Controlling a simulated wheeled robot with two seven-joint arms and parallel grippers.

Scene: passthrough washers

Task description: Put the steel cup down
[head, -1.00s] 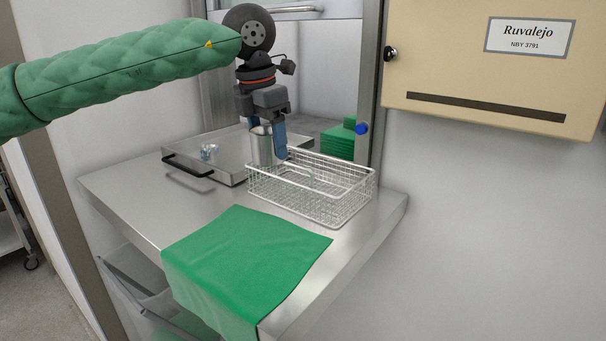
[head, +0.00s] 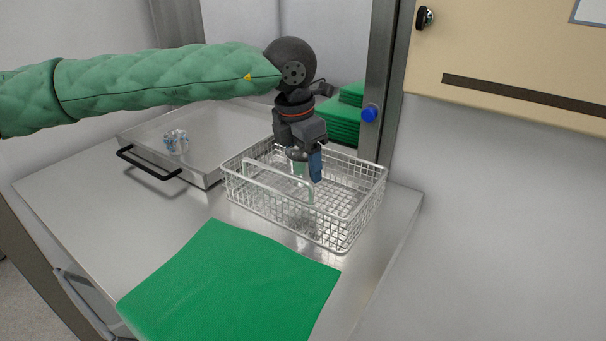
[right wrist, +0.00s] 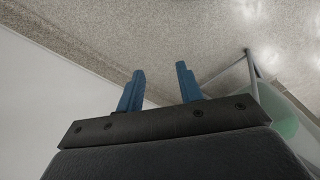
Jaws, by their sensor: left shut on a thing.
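The steel cup (head: 299,168) shows as a small shiny piece under the left gripper, with a green tint on its side. My left gripper (head: 308,170) points down and is shut on the cup. One blue finger is plain to the right of the cup; the other is hidden. Gripper and cup are at the wire basket (head: 290,225), within its outline in the head view. I cannot tell whether the cup touches the basket floor. My right gripper (right wrist: 160,90) shows in the right wrist view with its two blue fingers apart and nothing between them.
A green cloth (head: 235,285) lies at the front of the steel counter (head: 80,195). A steel tray or lid (head: 140,140) with a black handle and a small clear item stands at left. Folded green cloths (head: 345,130) are behind. A beige cabinet (head: 520,60) hangs at right.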

